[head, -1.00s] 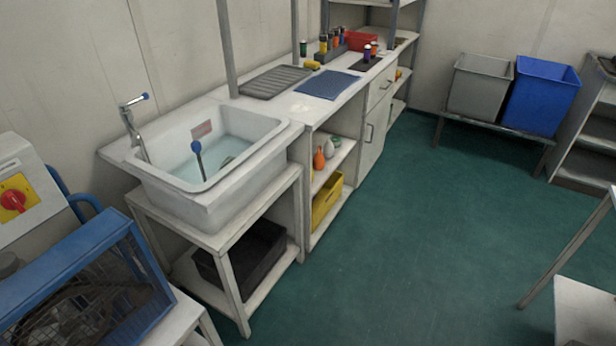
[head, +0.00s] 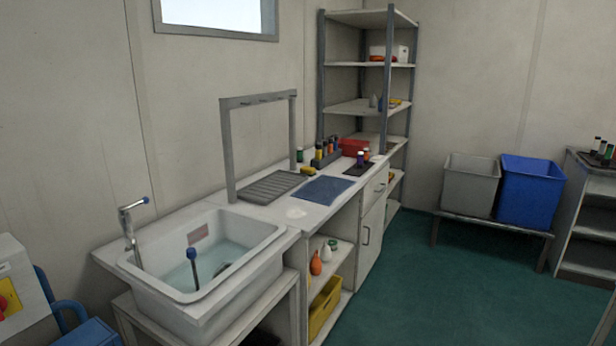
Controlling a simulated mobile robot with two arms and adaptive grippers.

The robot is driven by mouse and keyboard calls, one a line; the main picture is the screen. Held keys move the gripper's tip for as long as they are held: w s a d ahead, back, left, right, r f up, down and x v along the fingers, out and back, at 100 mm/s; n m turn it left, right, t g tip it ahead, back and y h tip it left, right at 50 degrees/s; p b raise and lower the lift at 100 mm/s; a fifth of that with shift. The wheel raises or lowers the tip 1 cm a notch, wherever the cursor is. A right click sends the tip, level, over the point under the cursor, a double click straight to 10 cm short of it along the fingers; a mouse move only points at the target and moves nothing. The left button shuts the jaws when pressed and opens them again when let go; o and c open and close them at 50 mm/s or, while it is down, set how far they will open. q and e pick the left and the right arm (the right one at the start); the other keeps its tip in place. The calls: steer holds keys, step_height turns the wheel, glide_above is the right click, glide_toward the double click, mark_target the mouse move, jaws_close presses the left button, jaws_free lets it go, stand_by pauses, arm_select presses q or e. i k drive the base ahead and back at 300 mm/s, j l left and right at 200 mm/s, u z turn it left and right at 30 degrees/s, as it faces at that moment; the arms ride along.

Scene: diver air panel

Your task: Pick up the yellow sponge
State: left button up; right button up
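A small yellow sponge (head: 309,171) appears to lie on the white counter (head: 268,220), between the grey ribbed drain mat and the bottle rack. It is small and far off in the head view. Neither of my grippers shows in the head view.
A water-filled sink (head: 271,238) stands before the counter. The counter holds a drain mat (head: 270,186) under a grey frame (head: 228,150), a blue mat (head: 320,190), several bottles (head: 331,146) and a red bin (head: 353,147). Green floor (head: 420,290) is clear at right.

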mark_target(305, 171)
steer(key=i+l+z, duration=0.3)
steer(key=i, duration=0.35)
steer(key=i+l+z, duration=0.3)
steer(key=i, duration=0.35)
steer(key=i+z, duration=0.3)
steer(key=i, duration=0.4)
steer(key=i+l+u, duration=0.1)
steer(key=i+u, duration=0.25)
steer(key=i+l+u, duration=0.15)
steer(key=i+u, duration=0.2)
steer(key=i+l+u, duration=0.35)
steer(key=k+j, duration=0.05)
steer(key=j, duration=0.05)
